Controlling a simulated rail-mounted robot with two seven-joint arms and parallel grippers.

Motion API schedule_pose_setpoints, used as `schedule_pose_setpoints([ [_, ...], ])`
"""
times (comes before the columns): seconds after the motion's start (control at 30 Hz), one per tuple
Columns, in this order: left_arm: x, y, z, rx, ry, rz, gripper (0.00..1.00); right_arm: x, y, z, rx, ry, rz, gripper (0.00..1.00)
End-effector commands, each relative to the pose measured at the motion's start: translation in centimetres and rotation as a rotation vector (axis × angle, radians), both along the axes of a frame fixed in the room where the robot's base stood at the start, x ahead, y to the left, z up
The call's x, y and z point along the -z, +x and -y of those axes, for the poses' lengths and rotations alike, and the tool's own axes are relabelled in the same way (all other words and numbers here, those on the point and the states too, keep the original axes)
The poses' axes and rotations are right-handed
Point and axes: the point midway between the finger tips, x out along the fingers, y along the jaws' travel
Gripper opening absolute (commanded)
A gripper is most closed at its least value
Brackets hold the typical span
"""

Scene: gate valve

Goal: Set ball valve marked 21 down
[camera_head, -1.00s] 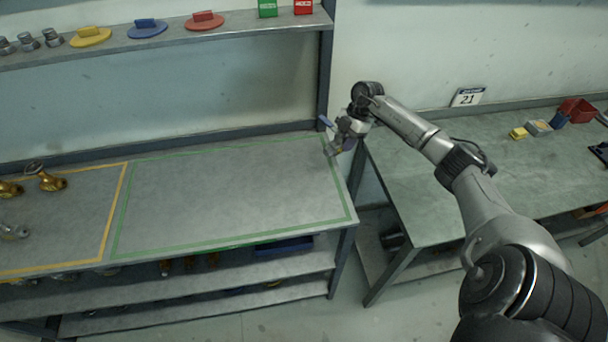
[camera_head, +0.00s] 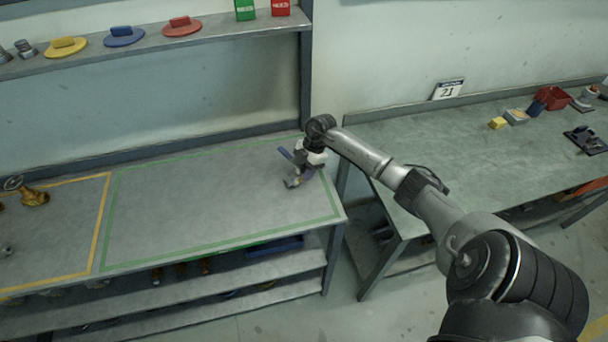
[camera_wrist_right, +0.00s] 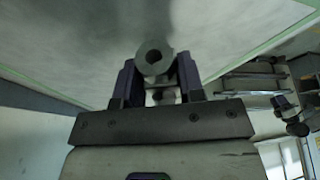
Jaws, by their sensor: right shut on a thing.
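My right gripper (camera_head: 304,174) is over the right end of the green-outlined area (camera_head: 215,200) on the left bench. It is shut on a grey metal valve with a blue handle (camera_head: 286,153). In the right wrist view the valve's round pipe end (camera_wrist_right: 154,57) shows between the two dark fingers (camera_wrist_right: 158,82). Most of the valve is hidden by the gripper, and no mark on it can be read. I cannot tell whether it touches the bench top. My left gripper is not in view.
A brass valve (camera_head: 32,196) stands in the yellow-outlined area (camera_head: 60,235). A shelf (camera_head: 160,50) with coloured discs hangs above. A card reading 21 (camera_head: 448,90) stands on the right bench (camera_head: 400,140). The green area is otherwise clear.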

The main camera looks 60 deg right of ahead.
Motion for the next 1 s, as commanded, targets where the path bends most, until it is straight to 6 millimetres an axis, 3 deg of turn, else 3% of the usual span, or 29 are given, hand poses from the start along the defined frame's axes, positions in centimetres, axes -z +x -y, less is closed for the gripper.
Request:
schedule_pose_setpoints([
  [0.17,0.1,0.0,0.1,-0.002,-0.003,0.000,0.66,2.1,0.0,0.0,0.002,0.004,0.002,0.00],
  [0.57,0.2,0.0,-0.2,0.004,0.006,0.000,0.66,2.5,0.0,0.0,0.000,0.000,0.002,0.00],
  [0.6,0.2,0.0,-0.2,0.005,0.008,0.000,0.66,2.5,0.0,0.0,0.000,0.001,0.000,0.40],
  [0.83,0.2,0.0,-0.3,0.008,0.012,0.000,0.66,2.5,0.0,0.0,0.000,0.000,0.000,0.61],
  [1.0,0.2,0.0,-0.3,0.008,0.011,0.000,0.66,2.5,0.0,0.0,0.000,0.000,-0.001,0.61],
])
